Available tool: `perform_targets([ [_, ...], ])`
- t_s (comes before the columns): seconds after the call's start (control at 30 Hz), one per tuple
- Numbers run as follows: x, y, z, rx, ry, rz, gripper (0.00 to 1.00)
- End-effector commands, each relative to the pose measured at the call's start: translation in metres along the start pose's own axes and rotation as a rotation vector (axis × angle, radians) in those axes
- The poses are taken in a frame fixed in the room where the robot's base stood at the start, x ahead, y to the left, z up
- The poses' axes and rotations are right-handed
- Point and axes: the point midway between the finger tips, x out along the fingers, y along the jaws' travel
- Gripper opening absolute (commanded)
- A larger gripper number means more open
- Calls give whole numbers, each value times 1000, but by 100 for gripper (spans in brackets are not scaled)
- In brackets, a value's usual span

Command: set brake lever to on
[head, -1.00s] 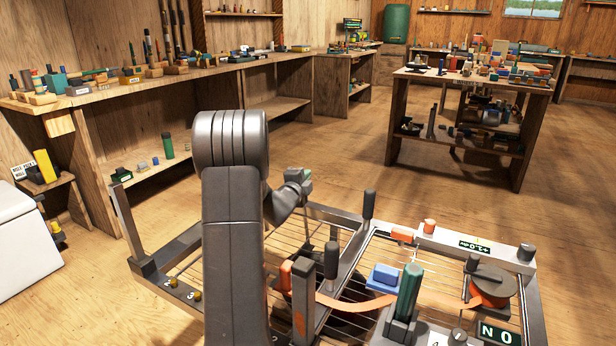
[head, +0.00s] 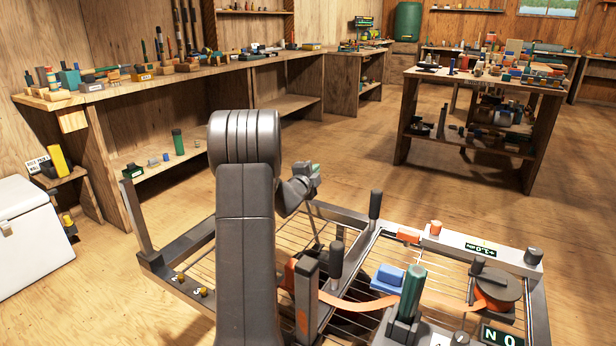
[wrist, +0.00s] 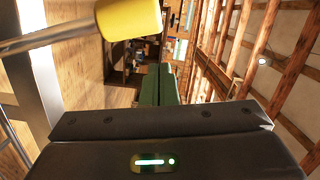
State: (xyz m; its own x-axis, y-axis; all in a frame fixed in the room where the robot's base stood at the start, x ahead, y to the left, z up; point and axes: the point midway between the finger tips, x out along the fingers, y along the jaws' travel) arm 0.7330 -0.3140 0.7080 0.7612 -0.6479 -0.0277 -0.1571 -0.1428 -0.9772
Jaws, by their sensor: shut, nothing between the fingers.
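My gripper (head: 315,170) is shut and empty, held above the far side of a metal frame with thin wires. In the wrist view its green fingers (wrist: 158,85) are together. A yellow knob (wrist: 130,18) on a metal rod is close to the gripper at the upper left of that view, apart from the fingers. In the head view a thin slanted rod (head: 318,225) stands below the gripper; its top is hidden. A green-handled lever (head: 411,292) stands at the front right, beside a sign (head: 501,336) showing "N O". I cannot tell which lever is the brake lever.
Black-handled posts (head: 375,205) (head: 336,260) rise from the frame near my arm. An orange spool (head: 496,290) and a blue block (head: 389,276) sit to the right. A cooler (head: 30,240) stands left, and open floor lies behind the frame.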

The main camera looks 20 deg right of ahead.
Motion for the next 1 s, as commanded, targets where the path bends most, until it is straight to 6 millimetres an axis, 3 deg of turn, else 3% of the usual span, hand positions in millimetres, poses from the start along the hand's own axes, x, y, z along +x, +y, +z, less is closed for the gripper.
perform_targets([
  [0.3, -67, -2, 0, -1, -2, 2, 0],
  [0.5, -93, -2, 0, 0, 0, 0, 0],
  [1.0, -99, 0, 0, 0, 1, 0, 0],
])
